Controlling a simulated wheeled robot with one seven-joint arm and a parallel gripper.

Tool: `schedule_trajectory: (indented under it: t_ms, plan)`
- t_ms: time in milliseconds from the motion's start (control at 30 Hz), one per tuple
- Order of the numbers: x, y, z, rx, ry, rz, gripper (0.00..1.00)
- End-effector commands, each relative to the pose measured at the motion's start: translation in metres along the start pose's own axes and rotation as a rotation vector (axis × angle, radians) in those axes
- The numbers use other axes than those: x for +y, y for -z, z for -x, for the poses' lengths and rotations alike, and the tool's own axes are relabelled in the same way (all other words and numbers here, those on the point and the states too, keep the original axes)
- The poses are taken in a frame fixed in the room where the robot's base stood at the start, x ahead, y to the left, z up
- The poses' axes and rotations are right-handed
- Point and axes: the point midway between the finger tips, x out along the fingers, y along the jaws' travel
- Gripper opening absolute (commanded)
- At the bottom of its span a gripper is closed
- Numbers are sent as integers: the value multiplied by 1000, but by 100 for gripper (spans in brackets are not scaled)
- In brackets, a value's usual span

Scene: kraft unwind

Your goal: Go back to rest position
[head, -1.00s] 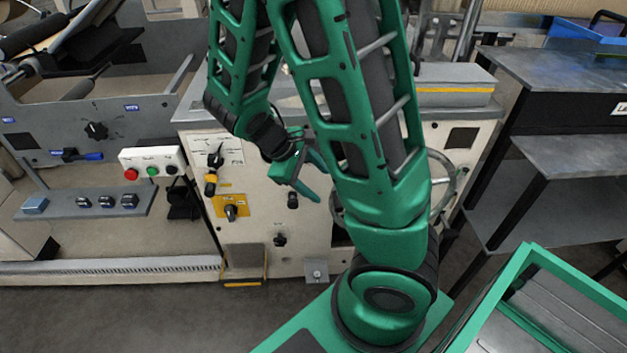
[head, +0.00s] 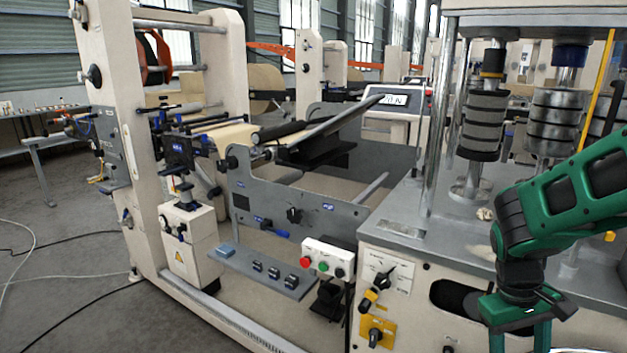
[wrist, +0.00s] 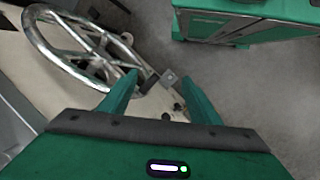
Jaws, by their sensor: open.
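My green gripper (wrist: 160,108) is open and empty in the wrist view, its two fingers spread apart and pointing down past a machine side. In the head view, my green arm comes in from the right edge and bends down at the wrist. The gripper's upper part shows at the lower right, in front of the cream machine cabinet; its fingertips run out of the bottom of the picture. No object is between the fingers.
A metal handwheel (wrist: 85,50) lies close to the left finger in the wrist view. The cream cabinet carries a rotary switch (head: 384,279) and a yellow-plated knob (head: 375,335). A button box (head: 328,258) stands left of it. Open floor (head: 60,230) shows at the left.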

Motion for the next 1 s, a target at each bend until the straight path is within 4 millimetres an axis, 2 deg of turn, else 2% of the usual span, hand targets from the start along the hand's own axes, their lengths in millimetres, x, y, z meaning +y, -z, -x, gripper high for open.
schedule_trajectory:
  t_ms: [300,500,667,1000]
  plan:
    - [13,-62,40,74,194,-342,57]
    - [13,-89,55,99,252,-473,57]
    - [12,-97,60,106,268,-511,57]
    - [12,-97,60,105,268,-512,57]
